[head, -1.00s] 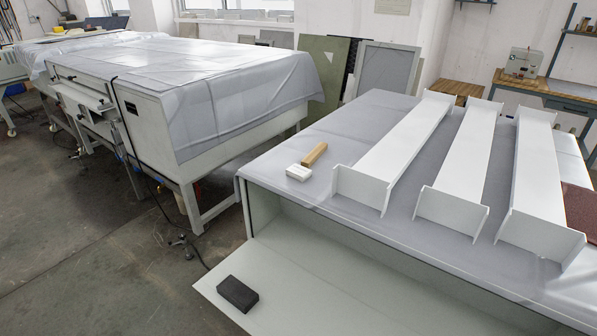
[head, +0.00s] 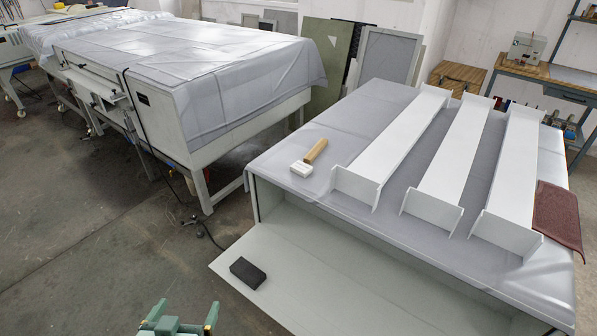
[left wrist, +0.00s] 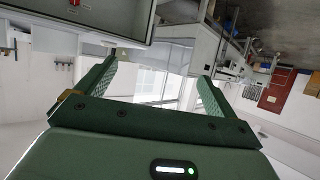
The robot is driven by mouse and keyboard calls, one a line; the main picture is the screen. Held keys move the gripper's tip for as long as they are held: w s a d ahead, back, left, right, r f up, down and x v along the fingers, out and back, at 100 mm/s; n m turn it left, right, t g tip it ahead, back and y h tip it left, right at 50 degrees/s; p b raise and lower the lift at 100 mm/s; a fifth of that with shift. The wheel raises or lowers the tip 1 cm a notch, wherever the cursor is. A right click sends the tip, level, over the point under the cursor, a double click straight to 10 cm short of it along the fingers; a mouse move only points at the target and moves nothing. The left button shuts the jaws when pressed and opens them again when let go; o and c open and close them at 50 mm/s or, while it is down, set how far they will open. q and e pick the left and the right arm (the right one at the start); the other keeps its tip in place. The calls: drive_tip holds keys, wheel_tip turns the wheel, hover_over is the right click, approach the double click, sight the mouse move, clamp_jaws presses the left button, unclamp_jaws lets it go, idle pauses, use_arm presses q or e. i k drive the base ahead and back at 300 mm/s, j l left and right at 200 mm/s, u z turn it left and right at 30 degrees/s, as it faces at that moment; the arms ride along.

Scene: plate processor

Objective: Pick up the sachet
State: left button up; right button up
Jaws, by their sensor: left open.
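Nothing in view can be named as the sachet for certain. The flat brown-red piece (head: 557,213), pouch-like or cloth-like, lies at the right edge of the grey-covered table (head: 285,185). A small white block (head: 301,169) and a wooden stick (head: 316,151) lie at that table's left side. My left gripper (head: 186,309) is open and empty at the bottom of the head view, in front of and well apart from the table. The left wrist view also shows its spread fingers (left wrist: 157,70) with nothing between them. My right gripper is not in view.
Three long white channel pieces (head: 448,150) lie across the table. A pale panel (head: 300,270) juts out from its front, with a black block (head: 248,272) on it. A larger covered machine (head: 200,70) stands at the back left.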

sight(303, 170)
drive_tip(key=i+j+z, duration=0.3)
drive_tip(key=z, duration=0.15)
drive_tip(key=i+j+z, duration=0.65)
drive_tip(key=j+z, duration=0.2)
